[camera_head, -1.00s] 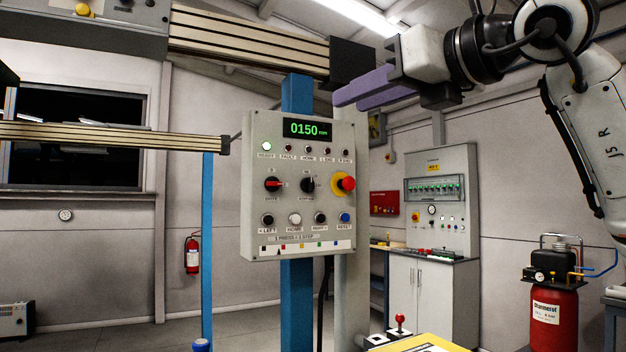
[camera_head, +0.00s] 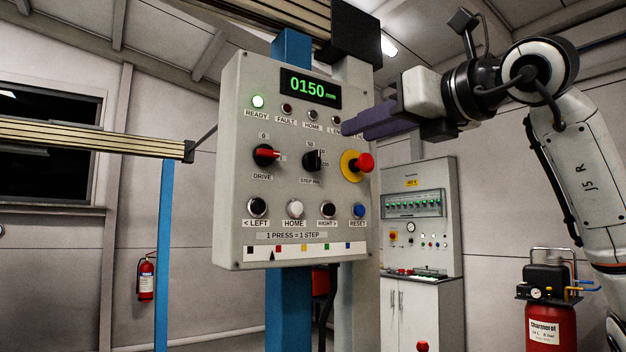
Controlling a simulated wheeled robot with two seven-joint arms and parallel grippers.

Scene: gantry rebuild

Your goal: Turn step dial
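The step dial (camera_head: 312,161) is a small black knob on the grey control panel (camera_head: 236,215), labelled "STEP MM". Numbers stand around its upper side; one reads 50, the others are hard to read. Its handle looks roughly upright, but the exact setting is unclear. My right gripper (camera_head: 346,129) has purple fingers and comes in from the right. It is up and to the right of the dial, apart from it, and covers part of the lamp row's right end. The fingers overlap from this side, so any gap is hidden. My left gripper is out of view.
The red DRIVE switch (camera_head: 266,155) is left of the dial. The red emergency stop (camera_head: 364,163) on its yellow base is right of it. Push buttons (camera_head: 295,208) sit below.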

